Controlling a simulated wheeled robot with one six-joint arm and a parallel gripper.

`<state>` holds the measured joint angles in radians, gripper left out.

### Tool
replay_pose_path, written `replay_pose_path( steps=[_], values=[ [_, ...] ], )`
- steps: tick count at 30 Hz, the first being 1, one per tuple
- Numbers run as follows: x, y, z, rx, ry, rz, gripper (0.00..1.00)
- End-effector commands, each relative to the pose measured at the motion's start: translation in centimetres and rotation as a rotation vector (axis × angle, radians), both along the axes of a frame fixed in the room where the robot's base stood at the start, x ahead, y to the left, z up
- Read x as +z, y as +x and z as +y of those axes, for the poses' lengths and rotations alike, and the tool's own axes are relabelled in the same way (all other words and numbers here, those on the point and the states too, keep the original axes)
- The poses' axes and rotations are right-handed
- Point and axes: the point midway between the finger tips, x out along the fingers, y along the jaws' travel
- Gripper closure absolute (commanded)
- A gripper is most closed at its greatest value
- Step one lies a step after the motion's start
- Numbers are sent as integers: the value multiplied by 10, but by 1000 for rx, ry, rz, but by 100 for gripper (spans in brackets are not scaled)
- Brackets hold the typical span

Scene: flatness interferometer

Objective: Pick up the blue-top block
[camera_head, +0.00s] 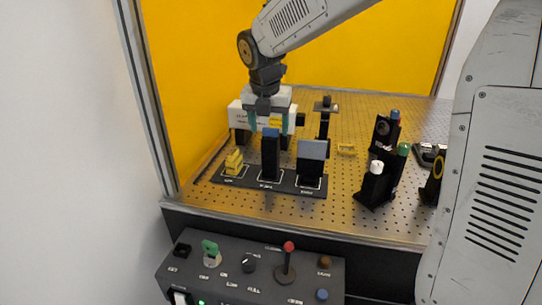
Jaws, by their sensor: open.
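The blue-top block (270,156) is a tall dark block with a blue top. It stands upright in the middle place of a black tray (220,176) on the perforated metal table. My gripper (267,125) points down from above with its teal fingers spread. The fingertips are at about the height of the blue top, one on each side of it in the picture. Whether they touch the block or are nearer or farther than it, I cannot tell.
On the same tray are a yellow stepped piece (234,162) at left and a grey-topped dark block (311,160) at right. Black mounts with white (376,167) and green (404,150) knobs stand right. A control panel (250,275) is in front.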

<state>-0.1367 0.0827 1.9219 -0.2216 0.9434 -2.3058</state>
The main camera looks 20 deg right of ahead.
Motion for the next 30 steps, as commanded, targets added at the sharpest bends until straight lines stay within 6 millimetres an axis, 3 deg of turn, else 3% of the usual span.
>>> replay_pose_path(
  steps=[9,18,20,25,30],
  values=[
    [-44,3,-7,-4,1,3,35],
    [-49,4,-8,-3,1,0,35],
    [-49,4,-8,-3,1,0,48],
    [-49,4,-7,-3,1,0,96],
    [-48,4,-7,-3,1,-1,100]
  ],
)
